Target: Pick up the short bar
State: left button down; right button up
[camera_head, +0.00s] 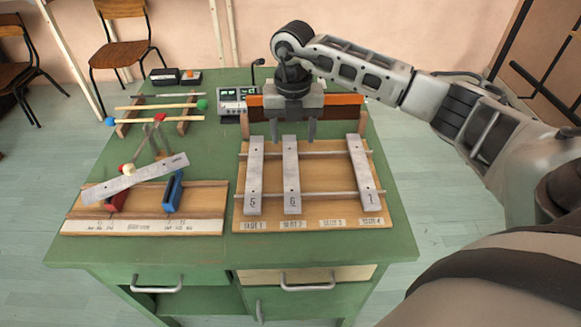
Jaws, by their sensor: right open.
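Three grey metal bars lie across the two rails of a wooden slotted board (322,180): one marked 5 (254,175) at slot 1, one marked 6 (291,175) at slot 2 and one marked 1 (361,170) at slot 4. Slot 3 is empty. A longer-looking grey bar (140,177) rests slantwise over the red and blue supports of the left board. I cannot tell for certain which bar is the short one. My right gripper (292,132) points down, open and empty, over the far end of bar 6. My left gripper is not in view.
An orange-brown block (343,106) stands behind the gripper, near a grey device (232,100). Mallets with blue (110,121) and green (202,104) heads lie on a rack at the back left. The green tabletop (215,150) is bare between the boards.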

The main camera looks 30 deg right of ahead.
aim_at(291, 168)
jog(key=f, duration=0.6)
jog(key=f+p, duration=0.1)
jog(key=f, duration=0.2)
jog(key=shift+a, duration=0.3)
jog(key=shift+r, duration=0.1)
jog(key=c, duration=1.1)
jog(key=shift+c, duration=0.5)
jog(key=shift+r, duration=0.1)
